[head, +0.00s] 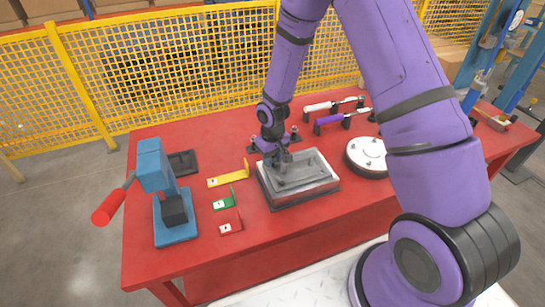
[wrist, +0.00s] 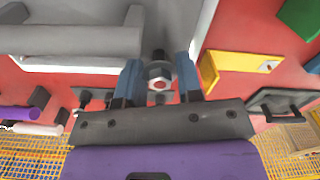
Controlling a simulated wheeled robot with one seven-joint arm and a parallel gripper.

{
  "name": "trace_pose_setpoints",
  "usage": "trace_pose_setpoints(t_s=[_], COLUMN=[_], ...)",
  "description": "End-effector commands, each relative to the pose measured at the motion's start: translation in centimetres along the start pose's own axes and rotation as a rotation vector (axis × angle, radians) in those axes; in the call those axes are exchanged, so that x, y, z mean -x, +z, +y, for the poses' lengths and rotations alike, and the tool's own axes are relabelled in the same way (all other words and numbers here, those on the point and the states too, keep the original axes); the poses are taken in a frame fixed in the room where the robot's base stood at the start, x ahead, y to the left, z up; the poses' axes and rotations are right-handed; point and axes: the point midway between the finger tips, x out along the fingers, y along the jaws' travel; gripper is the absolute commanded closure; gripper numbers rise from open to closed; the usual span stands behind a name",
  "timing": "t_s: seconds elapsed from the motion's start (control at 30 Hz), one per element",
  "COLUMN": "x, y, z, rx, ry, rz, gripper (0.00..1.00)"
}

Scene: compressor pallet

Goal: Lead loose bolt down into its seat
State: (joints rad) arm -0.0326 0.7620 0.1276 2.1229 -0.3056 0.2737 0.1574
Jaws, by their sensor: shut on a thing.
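My gripper (head: 276,160) is over the far left corner of a grey metal housing (head: 318,182) on the red table. The gripper is shut on this bolt. The bolt is close to the edge of the grey housing (wrist: 75,40). Its lower end and its seat are hidden, so I cannot tell how deep it sits.
A blue press (head: 176,215) with a red handle stands at the left. Yellow (head: 226,181), green (head: 223,204) and red (head: 230,227) brackets lie left of the housing. A round flange (head: 368,157) is to the right. A purple-handled tool (head: 328,121) rests behind. Yellow mesh fencing (head: 170,75) closes the back.

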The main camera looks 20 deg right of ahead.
Motion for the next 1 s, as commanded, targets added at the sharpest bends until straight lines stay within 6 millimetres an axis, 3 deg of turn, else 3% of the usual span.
trace_pose_setpoints(t_s=[0.37, 0.4, 0.5, 0.53, 0.83, 1.0], x=[-0.7, -0.7, -0.7, -0.7, -0.5, 1.1], y=[0.0, 0.0, 0.0, 0.0, 0.0, -0.1], z=[0.0, 0.0, 0.0, 0.0, 0.0, 0.1], rx=[0.0, 0.0, 0.0, 0.0, 0.0, -0.001], ry=[0.0, 0.0, 0.0, 0.0, 0.0, 0.0], rz=[-0.001, -0.001, 0.0, 0.0, 0.0, 0.002], gripper=[0.88, 0.62, 0.39, 0.37, 0.37, 0.37])
